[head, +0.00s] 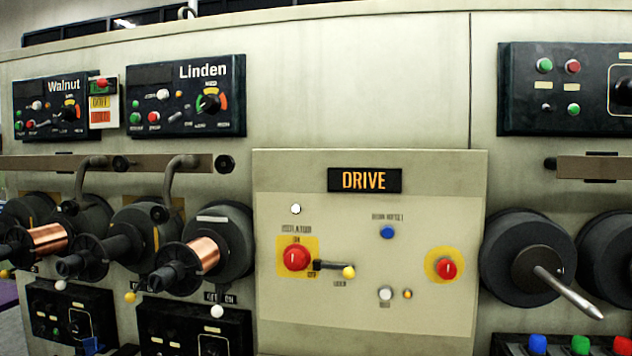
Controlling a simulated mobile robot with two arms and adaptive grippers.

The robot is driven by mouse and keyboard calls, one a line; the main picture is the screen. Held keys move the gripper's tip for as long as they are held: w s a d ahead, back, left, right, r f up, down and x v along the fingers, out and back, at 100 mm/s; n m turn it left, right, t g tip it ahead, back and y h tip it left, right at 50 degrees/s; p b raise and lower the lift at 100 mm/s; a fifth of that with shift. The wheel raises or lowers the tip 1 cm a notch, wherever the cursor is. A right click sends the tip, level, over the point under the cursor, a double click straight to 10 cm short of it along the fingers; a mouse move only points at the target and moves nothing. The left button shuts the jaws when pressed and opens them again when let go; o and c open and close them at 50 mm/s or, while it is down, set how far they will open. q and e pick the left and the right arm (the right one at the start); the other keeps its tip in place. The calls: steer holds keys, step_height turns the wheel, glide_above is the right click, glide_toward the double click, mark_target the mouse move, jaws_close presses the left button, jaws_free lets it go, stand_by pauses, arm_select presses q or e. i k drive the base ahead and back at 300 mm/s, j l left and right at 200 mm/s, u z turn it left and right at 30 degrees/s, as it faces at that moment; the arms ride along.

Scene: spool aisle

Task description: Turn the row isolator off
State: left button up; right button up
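The row isolator (297,257) is a red round knob on a yellow plate, at the left of the beige DRIVE panel (370,230). Its small white mark looks upright, toward the ON label above it. An OFF label (312,275) sits at its lower right. Just right of the knob is a short dark lever (330,266) with a yellow ball end (348,272), lying nearly level. It seems close to the knob, but I cannot tell if they touch. Neither of my grippers shows in the head view.
The DRIVE panel also carries a red button on a yellow disc (447,268), a blue button (387,232) and a white button (385,293). Copper spools (203,254) stick out at left. A dark drum (520,250) with a metal rod (567,291) juts out at right.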

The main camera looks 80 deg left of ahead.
mark_target(298, 257)
steer(key=u, duration=2.45)
